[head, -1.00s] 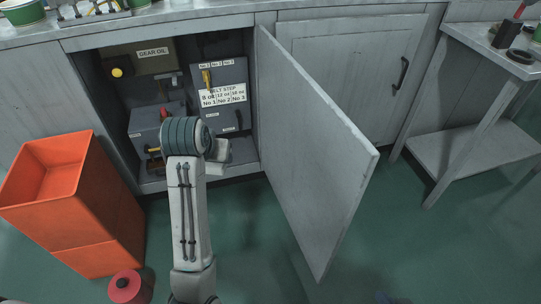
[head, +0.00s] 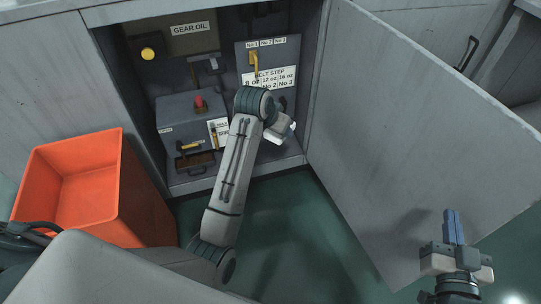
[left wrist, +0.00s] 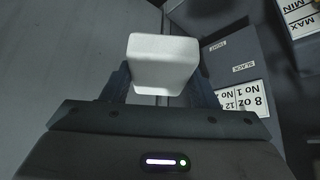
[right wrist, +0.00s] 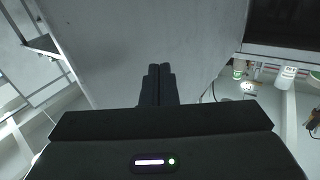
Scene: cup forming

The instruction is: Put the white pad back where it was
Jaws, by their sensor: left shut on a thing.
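The white pad (left wrist: 163,62) is a small pale block with rounded edges, held between the fingers of my left gripper (left wrist: 163,88) in the left wrist view. In the head view my left gripper (head: 281,131) is in front of the open cabinet, near the belt step box (head: 270,110), and is partly hidden by its own arm. My right gripper (head: 453,227) is shut and empty, in front of the open cabinet door. Its fingers (right wrist: 157,84) lie together in the right wrist view.
The open cabinet door (head: 410,130) stands out to the right of the opening. Inside are a gear oil box (head: 192,42) and a grey box with a red knob (head: 190,120). An orange bin (head: 90,190) stands at the left. Green floor is clear between bin and door.

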